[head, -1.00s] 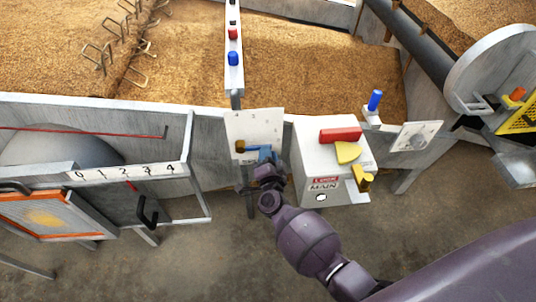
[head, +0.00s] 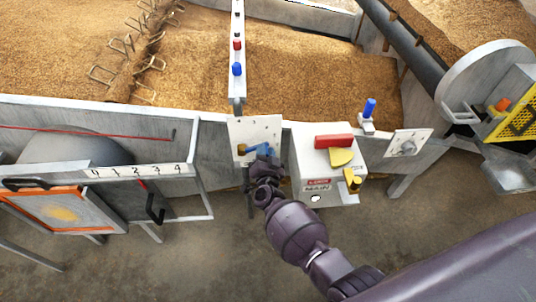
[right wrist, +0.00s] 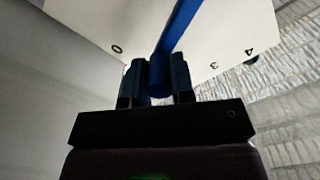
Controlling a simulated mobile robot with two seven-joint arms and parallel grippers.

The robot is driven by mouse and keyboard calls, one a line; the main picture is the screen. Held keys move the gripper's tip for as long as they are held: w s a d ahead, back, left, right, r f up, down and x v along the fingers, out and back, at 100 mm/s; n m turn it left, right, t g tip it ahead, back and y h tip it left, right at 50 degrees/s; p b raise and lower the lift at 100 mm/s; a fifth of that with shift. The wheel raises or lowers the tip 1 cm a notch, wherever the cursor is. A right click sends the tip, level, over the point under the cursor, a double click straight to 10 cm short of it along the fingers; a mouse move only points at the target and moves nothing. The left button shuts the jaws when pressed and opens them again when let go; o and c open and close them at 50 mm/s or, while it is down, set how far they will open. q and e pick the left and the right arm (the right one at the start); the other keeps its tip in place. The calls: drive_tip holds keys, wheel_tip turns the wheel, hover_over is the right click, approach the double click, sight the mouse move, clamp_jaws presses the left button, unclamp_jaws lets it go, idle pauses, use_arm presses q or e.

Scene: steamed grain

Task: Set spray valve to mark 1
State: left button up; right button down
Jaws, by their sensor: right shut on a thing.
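The spray valve is a white dial plate (head: 254,131) with a blue lever (head: 259,148) and a brass-coloured fitting (head: 241,149), at the centre of the head view. My right gripper (head: 264,160) is at the lever's right end, and its arm covers part of the valve's lower side. In the right wrist view my right gripper (right wrist: 159,80) has its fingers on both sides of the blue lever (right wrist: 180,28). Marks 0, 3 and 4 show on the plate (right wrist: 225,35). The lever runs between 0 and 3 and hides the marks there. My left gripper is out of view.
A white box labelled MAIN (head: 310,165), with red, yellow and brass-coloured parts, stands just right of my gripper. A gate with a 0 to 4 scale (head: 135,171) is at left. A blue-handled valve (head: 369,108) and another dial plate (head: 408,143) are further right. Grain lies behind.

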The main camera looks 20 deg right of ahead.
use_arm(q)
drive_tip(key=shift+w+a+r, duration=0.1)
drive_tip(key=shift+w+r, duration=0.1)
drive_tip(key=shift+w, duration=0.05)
use_arm(e)
drive_tip(key=c, duration=1)
unclamp_jaws()
drive_tip(key=shift+s+a, duration=0.15)
drive_tip(key=shift+s, duration=0.25)
use_arm(q)
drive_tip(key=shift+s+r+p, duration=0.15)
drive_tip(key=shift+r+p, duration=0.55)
drive_tip(key=shift+p, duration=0.25)
use_arm(e)
drive_tip(key=shift+v, duration=4.95)
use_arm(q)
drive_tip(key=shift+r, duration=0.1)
